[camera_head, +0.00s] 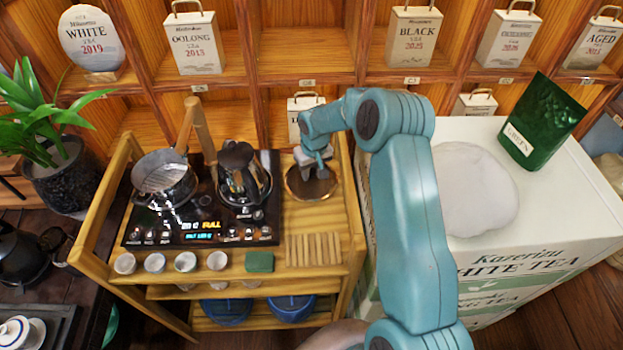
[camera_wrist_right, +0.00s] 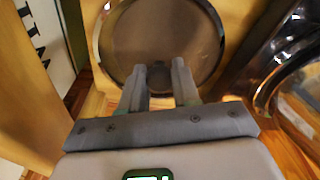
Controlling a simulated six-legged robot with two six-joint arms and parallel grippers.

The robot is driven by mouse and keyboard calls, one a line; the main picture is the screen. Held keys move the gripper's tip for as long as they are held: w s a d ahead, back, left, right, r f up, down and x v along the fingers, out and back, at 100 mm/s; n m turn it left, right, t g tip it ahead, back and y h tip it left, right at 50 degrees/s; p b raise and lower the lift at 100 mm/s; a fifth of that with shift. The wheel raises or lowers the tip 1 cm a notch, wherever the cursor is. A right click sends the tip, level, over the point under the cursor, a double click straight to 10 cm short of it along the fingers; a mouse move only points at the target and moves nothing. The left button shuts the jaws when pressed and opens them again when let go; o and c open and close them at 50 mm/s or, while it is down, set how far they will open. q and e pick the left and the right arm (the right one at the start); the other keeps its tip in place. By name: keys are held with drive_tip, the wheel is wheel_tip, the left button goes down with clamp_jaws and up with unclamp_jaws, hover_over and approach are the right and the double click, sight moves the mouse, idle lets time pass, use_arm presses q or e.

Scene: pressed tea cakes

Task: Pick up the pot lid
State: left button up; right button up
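The pot lid (camera_head: 322,190) is a round, brownish disc with a metal rim, lying on the wooden tea cart to the right of the black kettle. In the right wrist view the lid (camera_wrist_right: 165,25) fills the top middle. A small grey knob (camera_wrist_right: 159,76) shows on it between my fingers. My right gripper (camera_head: 311,160) is over the lid. In the wrist view my right gripper (camera_wrist_right: 158,80) has its two fingers apart, one on each side of the knob; I cannot tell whether they touch it. My left gripper is not in view.
A black kettle (camera_head: 243,180) and a metal pot (camera_head: 163,178) stand on the black hob (camera_head: 200,228). Several small cups, a green block (camera_head: 260,262) and a slatted wooden mat (camera_head: 313,249) line the cart's front. A white tea box (camera_head: 560,190) stands at right.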

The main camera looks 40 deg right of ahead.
drive_tip(key=shift+s+f, duration=0.15)
drive_tip(key=shift+f, duration=0.05)
clamp_jaws()
drive_tip(key=shift+r, duration=0.1)
